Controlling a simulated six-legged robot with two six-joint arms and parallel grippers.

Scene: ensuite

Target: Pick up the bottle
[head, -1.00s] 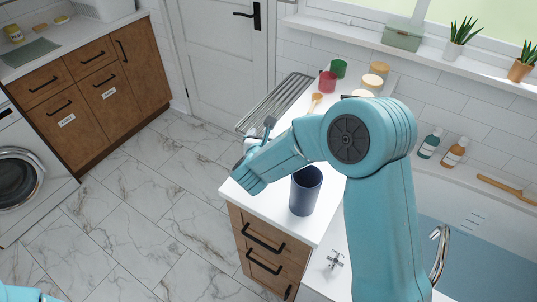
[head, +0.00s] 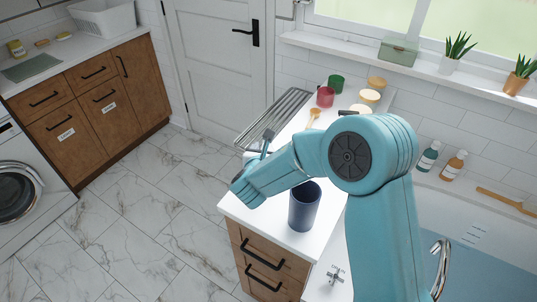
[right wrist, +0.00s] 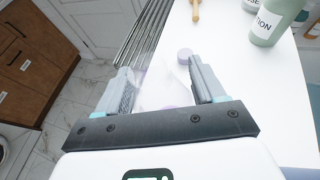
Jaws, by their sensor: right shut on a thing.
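My right arm reaches in from the right in the head view, over the white counter. My right gripper (right wrist: 160,88) is shut on a pale, see-through thing (right wrist: 152,92) with lilac tints, seemingly a clear bottle. Its outline is faint between the fingers, and a small lilac disc (right wrist: 185,56) shows near its far end. In the head view only a grey finger part (head: 267,135) shows beyond my forearm; the held thing is not clear there. A pale green bottle with a lotion label (right wrist: 272,22) stands apart, beyond the right finger. My left gripper is out of view.
A dark blue cup (head: 304,207) stands on the counter (head: 265,215) near its front edge. A metal rack (head: 275,118), red cup (head: 325,97) and green cup (head: 336,83) are farther back. Green (head: 428,157) and amber (head: 453,165) bottles stand by the bath.

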